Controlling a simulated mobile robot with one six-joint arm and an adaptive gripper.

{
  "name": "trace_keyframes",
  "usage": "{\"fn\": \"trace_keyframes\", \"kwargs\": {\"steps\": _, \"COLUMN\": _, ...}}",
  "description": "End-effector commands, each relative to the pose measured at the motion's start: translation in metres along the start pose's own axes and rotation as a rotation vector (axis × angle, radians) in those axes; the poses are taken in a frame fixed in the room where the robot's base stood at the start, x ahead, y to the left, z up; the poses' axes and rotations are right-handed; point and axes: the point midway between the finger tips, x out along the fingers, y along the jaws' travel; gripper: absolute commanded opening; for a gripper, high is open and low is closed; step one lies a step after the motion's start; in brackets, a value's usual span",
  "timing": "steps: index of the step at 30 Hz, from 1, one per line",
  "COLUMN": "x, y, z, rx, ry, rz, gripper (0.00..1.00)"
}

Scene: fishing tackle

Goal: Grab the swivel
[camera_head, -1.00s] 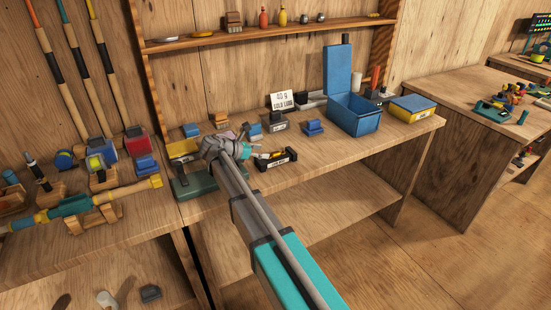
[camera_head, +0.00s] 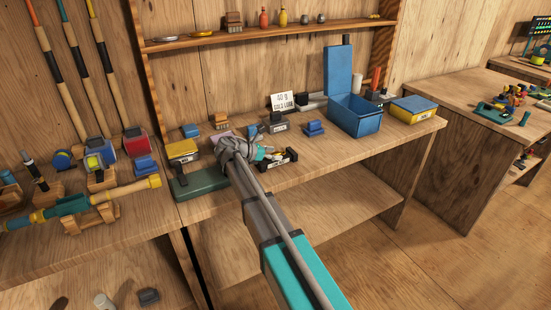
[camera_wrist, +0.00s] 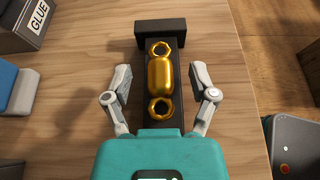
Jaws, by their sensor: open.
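The swivel (camera_wrist: 160,73) is a gold barrel with a ring at each end. In the wrist view it lies along a black stand (camera_wrist: 160,28) with a raised end block. My gripper (camera_wrist: 159,76) is open, one finger on each side of the swivel, with visible gaps and no clear contact. Its height above the swivel is hard to tell. In the head view my gripper (camera_head: 258,153) is over the front of the bench beside the labelled black stand (camera_head: 291,156), and my arm and gripper hide much of the swivel.
A box marked GLUE (camera_wrist: 35,18) and a blue object (camera_wrist: 20,90) lie to the left in the wrist view. A green box (camera_head: 203,183) sits left of my gripper. A blue open bin (camera_head: 357,118) stands to the right. The bench's front edge is close.

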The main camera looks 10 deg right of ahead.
Motion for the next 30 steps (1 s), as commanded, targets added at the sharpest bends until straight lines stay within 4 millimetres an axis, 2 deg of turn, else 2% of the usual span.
{"fn": "trace_keyframes", "kwargs": {"steps": 18, "x": 0.0026, "y": 0.0000, "z": 0.0003, "rx": 0.000, "ry": 0.000, "rz": 0.000, "gripper": 0.72}}
{"fn": "trace_keyframes", "kwargs": {"steps": 30, "x": 0.0026, "y": 0.0000, "z": 0.0003, "rx": 0.000, "ry": 0.000, "rz": 0.000, "gripper": 0.00}}
